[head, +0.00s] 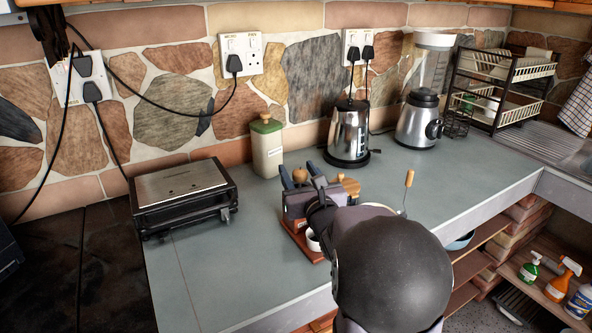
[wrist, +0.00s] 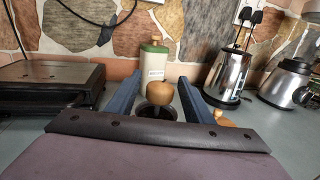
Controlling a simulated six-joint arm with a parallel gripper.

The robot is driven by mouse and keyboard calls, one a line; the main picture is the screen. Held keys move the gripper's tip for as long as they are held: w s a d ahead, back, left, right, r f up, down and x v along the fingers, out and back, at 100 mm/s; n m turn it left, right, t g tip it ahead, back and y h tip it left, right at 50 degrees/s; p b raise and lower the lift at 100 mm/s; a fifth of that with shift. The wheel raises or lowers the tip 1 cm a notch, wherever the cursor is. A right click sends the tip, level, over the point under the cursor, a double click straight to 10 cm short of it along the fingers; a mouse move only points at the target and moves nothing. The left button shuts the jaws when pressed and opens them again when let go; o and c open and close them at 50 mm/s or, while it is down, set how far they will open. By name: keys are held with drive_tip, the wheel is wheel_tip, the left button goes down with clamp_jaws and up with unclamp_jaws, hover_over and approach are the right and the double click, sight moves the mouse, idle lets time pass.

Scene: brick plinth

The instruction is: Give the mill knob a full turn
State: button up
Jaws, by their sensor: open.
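The mill's round wooden knob (wrist: 160,93) stands upright on a short stem above a dark round opening in the wrist view. It also shows in the head view (head: 300,175). My gripper (wrist: 161,72) is open, with one blue finger on each side of the knob and visible gaps between. In the head view my gripper (head: 302,178) is over the mill, and its dark body and my arm hide most of the mill's lower part.
A reddish wooden board (head: 290,228) with a white cup (head: 313,240) lies below my gripper. A green-lidded canister (head: 267,146) stands behind, a grill (head: 182,193) left, a kettle (head: 348,135) and blender (head: 420,115) right. A wooden-handled utensil (head: 409,179) stands right of my arm.

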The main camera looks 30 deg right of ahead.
sight(305, 178)
drive_tip(key=shift+b+v, duration=0.4)
drive_tip(key=shift+v, duration=1.95)
drive_tip(key=shift+r, duration=0.1)
drive_tip(key=w+d+r+n+y+p, duration=0.1)
drive_tip(key=p, duration=0.2)
drive_tip(key=shift+r, duration=0.1)
drive_tip(key=y+p, duration=0.1)
drive_tip(key=n+y+p, duration=0.1)
drive_tip(key=shift+w+d+r+n+t+y+p, duration=0.1)
drive_tip(key=shift+d+r+n+t+y+p, duration=0.1)
drive_tip(key=shift+n+t+y+p, duration=0.15)
drive_tip(key=shift+s+d+f+n+y+p, duration=0.1)
drive_tip(key=shift+s+f+n+y+p, duration=0.15)
drive_tip(key=shift+y+p, duration=0.25)
drive_tip(key=shift+f+n+y+p, duration=0.15)
drive_tip(key=shift+n+y+p, duration=0.15)
drive_tip(key=shift+y+p, duration=0.15)
drive_tip(key=shift+s+f+n+y+p, duration=0.35)
drive_tip(key=shift+f+y, duration=0.15)
drive_tip(key=shift+y, duration=0.3)
drive_tip(key=w+a+p, duration=0.1)
drive_tip(key=w+p, duration=0.1)
drive_tip(key=w, duration=0.5)
drive_tip(key=shift+a, duration=0.25)
